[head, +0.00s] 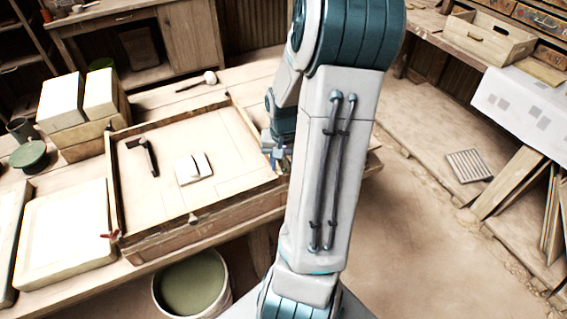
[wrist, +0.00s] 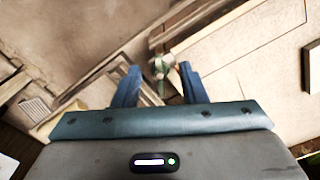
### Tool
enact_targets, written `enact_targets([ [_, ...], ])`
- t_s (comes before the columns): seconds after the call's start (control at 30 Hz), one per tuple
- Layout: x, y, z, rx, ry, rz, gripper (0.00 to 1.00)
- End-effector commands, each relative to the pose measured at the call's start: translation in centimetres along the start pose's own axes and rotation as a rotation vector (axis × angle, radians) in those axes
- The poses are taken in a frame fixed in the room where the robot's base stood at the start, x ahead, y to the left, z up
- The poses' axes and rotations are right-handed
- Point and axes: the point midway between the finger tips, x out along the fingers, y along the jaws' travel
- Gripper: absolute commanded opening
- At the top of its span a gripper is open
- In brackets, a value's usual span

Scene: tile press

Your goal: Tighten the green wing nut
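The green wing nut (wrist: 161,66) shows small in the wrist view, at the edge of the wooden frame (wrist: 215,38). It appears between the two blue fingers of my gripper (wrist: 159,72) in the picture. My gripper is open, with a clear gap on each side of the nut. I cannot tell how far the fingertips are from it, and I see no contact. In the head view my gripper (head: 280,158) is at the right side of the wooden frame (head: 200,222), partly hidden behind my arm. The green nut cannot be made out there.
A small red part (head: 111,235) sits at the frame's front left corner. A dark-handled tool (head: 149,158) and white pieces (head: 193,168) lie inside the frame. Pale blocks (head: 62,100) stand left, and a bucket (head: 190,285) is below the bench's front edge.

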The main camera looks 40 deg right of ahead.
Motion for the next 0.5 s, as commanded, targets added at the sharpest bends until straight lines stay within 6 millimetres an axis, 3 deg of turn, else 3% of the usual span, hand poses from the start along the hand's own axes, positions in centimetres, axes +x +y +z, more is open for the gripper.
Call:
enact_targets([
  [0.33,0.41,-0.01,0.01,0.0,0.0,0.0,0.38],
  [0.5,0.39,-0.01,0.01,0.0,0.0,0.0,0.0],
])
